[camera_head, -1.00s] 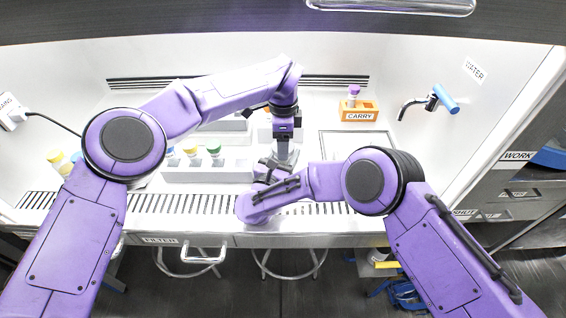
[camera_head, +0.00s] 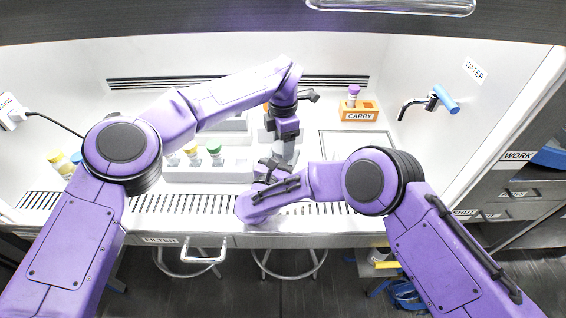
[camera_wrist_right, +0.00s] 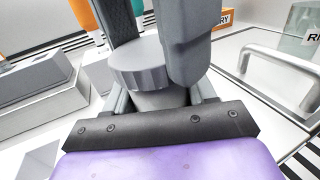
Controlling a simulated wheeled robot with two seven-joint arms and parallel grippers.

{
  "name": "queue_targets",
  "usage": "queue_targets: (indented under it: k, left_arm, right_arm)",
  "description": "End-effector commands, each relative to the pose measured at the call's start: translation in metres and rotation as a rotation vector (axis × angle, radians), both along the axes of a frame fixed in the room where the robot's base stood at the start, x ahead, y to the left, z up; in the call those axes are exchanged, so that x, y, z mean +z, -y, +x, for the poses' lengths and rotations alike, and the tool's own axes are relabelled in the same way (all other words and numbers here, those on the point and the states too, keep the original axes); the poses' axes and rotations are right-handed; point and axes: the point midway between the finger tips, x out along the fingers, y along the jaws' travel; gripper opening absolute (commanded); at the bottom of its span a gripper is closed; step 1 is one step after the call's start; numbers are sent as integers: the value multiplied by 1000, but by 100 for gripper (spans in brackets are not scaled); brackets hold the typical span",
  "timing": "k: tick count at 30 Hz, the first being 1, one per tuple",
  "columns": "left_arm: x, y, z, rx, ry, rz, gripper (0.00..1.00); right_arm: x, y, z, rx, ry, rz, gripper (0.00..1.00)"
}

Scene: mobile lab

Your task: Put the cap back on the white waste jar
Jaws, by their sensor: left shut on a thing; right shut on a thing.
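A grey ribbed cap (camera_wrist_right: 138,66) shows in the right wrist view, level and in line over the pale jar (camera_wrist_right: 158,100). The finger in front hides its right side, and I cannot tell whether it is seated or just above the neck. My left gripper (camera_head: 284,150) points down from above and is shut on the cap, its dark fingers on either side of it. My right gripper (camera_head: 269,168) is low at the bench front, shut on the jar. In the head view the grippers hide most of the jar and cap.
A white rack (camera_head: 215,171) with several coloured-cap vials stands left of the grippers. An orange CARRY block (camera_head: 359,112) with a purple-capped vial is at the back right. A blue-handled tap (camera_head: 445,98) is on the right wall. A metal handle (camera_wrist_right: 285,65) shows at right.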

Motion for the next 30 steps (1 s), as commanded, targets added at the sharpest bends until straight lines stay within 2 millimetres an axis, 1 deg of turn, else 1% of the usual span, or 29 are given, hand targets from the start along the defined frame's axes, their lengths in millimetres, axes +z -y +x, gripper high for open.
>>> queue_targets:
  k: [1,4,5,9,10,11,12,19,22,26,30]
  left_arm:
    - [0,-1,1,-113,2,1,27]
    - [0,-1,1,-319,3,1,27]
    - [0,-1,1,-345,3,2,27]
    - [0,-1,1,-335,4,2,27]
    - [0,-1,1,-335,4,2,74]
    - [0,-1,1,-334,4,2,83]
    - [0,-1,1,-334,4,1,89]
    - [0,-1,1,-334,2,0,89]
    - [3,0,1,-334,3,1,89]
    - [18,0,1,-333,4,0,89]
    - [39,0,1,-333,4,0,89]
  right_arm:
    - [0,0,0,-1,0,1,0]
    - [0,0,0,-1,0,1,0]
    - [0,0,0,-1,-1,1,0]
    - [0,0,0,-1,-1,1,0]
    - [0,0,0,-1,-1,1,0]
    - [0,0,0,-1,0,1,0]
    - [0,0,0,-1,0,1,0]
    - [0,0,0,0,0,1,0]
    - [0,0,0,0,0,1,0]
    - [0,0,0,0,0,1,0]
    - [0,0,0,0,1,1,0]
